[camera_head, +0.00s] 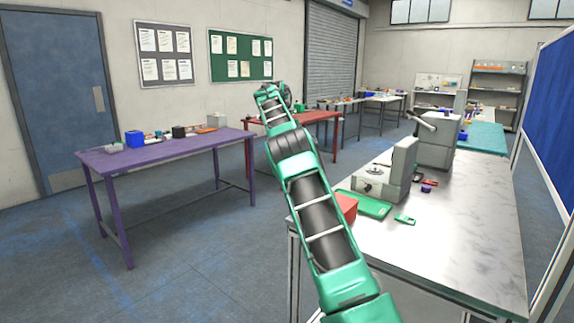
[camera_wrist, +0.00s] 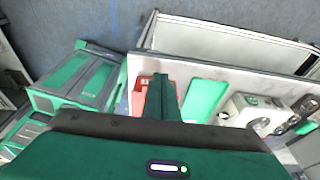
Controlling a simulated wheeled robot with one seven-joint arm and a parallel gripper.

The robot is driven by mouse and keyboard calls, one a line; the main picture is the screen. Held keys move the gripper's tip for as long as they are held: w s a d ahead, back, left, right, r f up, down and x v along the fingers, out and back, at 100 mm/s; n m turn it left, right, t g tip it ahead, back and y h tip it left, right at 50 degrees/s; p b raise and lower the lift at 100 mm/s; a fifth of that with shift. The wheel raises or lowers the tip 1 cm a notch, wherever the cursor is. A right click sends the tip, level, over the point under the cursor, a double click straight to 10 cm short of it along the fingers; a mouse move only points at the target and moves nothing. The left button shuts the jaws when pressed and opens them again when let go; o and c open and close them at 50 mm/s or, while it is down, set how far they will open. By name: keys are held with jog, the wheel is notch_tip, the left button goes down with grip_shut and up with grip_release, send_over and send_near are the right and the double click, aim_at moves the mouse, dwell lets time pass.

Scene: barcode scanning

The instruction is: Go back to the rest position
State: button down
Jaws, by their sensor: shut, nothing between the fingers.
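My arm is green and dark grey and reaches up and away from the front of the head view. Its far end shows above the floor between the purple and red tables, and the fingers there are too small to make out. In the wrist view my gripper (camera_wrist: 163,97) is shut and empty, pointing down above the marble-topped table (camera_head: 470,230). Below it lies a red box (camera_wrist: 139,98), partly hidden by the fingers; it also shows in the head view (camera_head: 347,206). A green tray (camera_head: 364,204) lies beside it. A grey machine (camera_head: 388,177) stands behind the tray.
A small green item (camera_head: 405,219) and a purple item (camera_head: 427,188) lie on the marble-topped table, with a second grey machine (camera_head: 437,140) farther back. A purple table (camera_head: 165,153) stands left and a red table (camera_head: 316,117) behind. Floor between them is open.

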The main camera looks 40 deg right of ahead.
jog(key=shift+w+a+r, duration=0.1)
jog(key=shift+w, duration=0.2)
jog(key=s+a+r+n+t, duration=0.1)
jog(key=s+r+n, duration=0.2)
jog(key=s+n, duration=0.55)
jog(key=s+a+r+n, duration=0.15)
jog(key=s+n, duration=0.25)
jog(key=s, duration=1)
jog(key=s+a+f+n, duration=0.4)
jog(key=s+a+f, duration=0.1)
jog(key=s, duration=0.4)
jog(key=s+a+f+n+t, duration=0.1)
jog(key=s+a+f+n, duration=0.4)
jog(key=s, duration=0.4)
jog(key=s+a+f+n+y, duration=0.1)
jog(key=s+a+f+n, duration=0.4)
jog(key=s, duration=0.3)
jog(key=shift+s+a+t, duration=0.4)
jog(key=shift+a, duration=0.5)
